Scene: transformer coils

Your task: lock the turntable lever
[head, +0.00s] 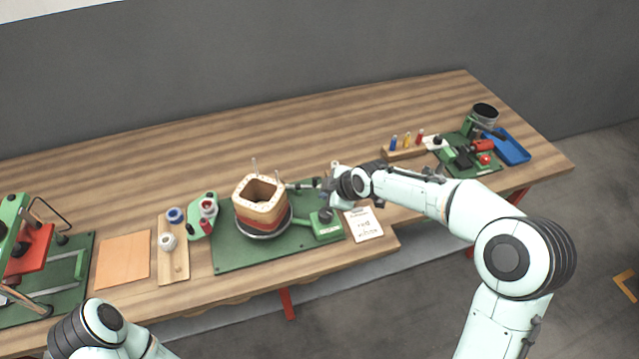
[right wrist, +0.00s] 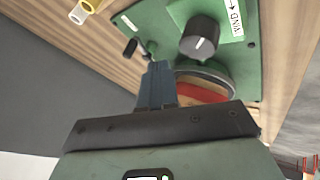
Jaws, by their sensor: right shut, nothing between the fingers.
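The turntable (head: 262,236) carries a square, hollow wound coil (head: 258,203) with a cream top and red lower band. It stands on a green base plate (head: 230,257). A small lever with a black grip (right wrist: 130,47) shows on the green plate in the right wrist view; its lock state is unclear. My right gripper (right wrist: 156,70) is shut and empty, its blue fingertips close to the lever; I cannot tell whether they touch. In the head view my right gripper (head: 308,184) is behind the dial box, right of the coil. My left gripper is out of view.
A green box with a black dial (head: 325,215) and a paper card (head: 362,224) lie near the front edge. Wire spools (head: 176,215) stand left of the turntable. A blue tray (head: 512,150) is at the far right. The table's back strip is clear.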

